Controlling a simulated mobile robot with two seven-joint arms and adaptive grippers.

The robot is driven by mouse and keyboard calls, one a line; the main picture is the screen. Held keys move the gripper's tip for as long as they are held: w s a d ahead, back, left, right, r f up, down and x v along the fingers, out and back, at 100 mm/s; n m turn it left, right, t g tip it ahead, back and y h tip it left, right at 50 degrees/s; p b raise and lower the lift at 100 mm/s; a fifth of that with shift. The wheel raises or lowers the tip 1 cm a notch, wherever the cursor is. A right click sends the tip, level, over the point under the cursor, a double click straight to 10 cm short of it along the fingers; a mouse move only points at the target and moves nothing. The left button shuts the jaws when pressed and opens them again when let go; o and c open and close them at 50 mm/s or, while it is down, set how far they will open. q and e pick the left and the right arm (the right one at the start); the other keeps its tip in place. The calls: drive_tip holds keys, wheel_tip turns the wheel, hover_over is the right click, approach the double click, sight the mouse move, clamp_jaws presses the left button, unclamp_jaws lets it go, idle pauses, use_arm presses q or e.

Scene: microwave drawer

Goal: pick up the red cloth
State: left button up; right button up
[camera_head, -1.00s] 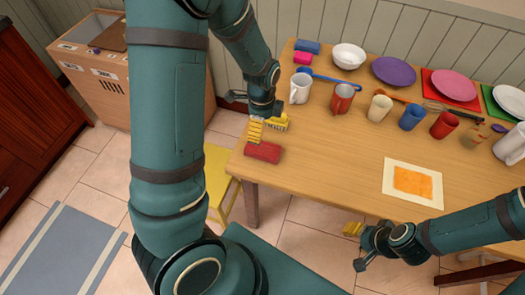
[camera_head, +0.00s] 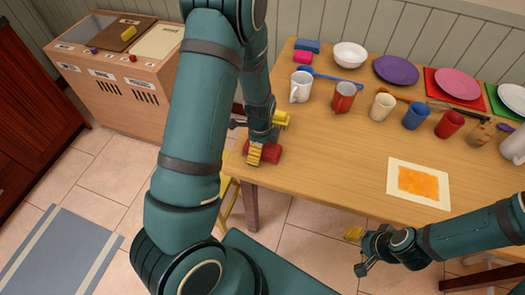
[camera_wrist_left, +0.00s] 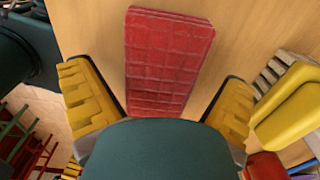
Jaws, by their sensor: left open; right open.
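The red cloth (camera_head: 275,151) is a folded pad lying at the left front corner of the wooden table. In the left wrist view the red cloth (camera_wrist_left: 166,60) shows a grid pattern and lies ahead, between the yellow fingers. My left gripper (camera_head: 258,150) is open over the cloth and partly covers it in the head view; its fingers (camera_wrist_left: 160,105) stand apart, one on each side. I cannot tell whether they touch it. My right gripper (camera_head: 360,248) is open and empty in front of the table's front edge.
A white mug (camera_head: 300,87), red mug (camera_head: 343,97), cups and plates stand farther back. An orange cloth on a pale sheet (camera_head: 393,190) lies at right. A wooden bin unit (camera_head: 120,85) stands left.

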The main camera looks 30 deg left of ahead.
use_arm(q)
drive_tip(key=c, duration=1.1)
wheel_tip(320, 180, up, 10)
drive_tip(key=p, duration=0.2)
drive_tip(key=shift+p, duration=0.4)
drive_tip(key=o, duration=0.4)
drive_tip(key=c, duration=0.4)
drive_tip(key=shift+d, duration=0.1)
drive_tip(key=shift+c, duration=0.2)
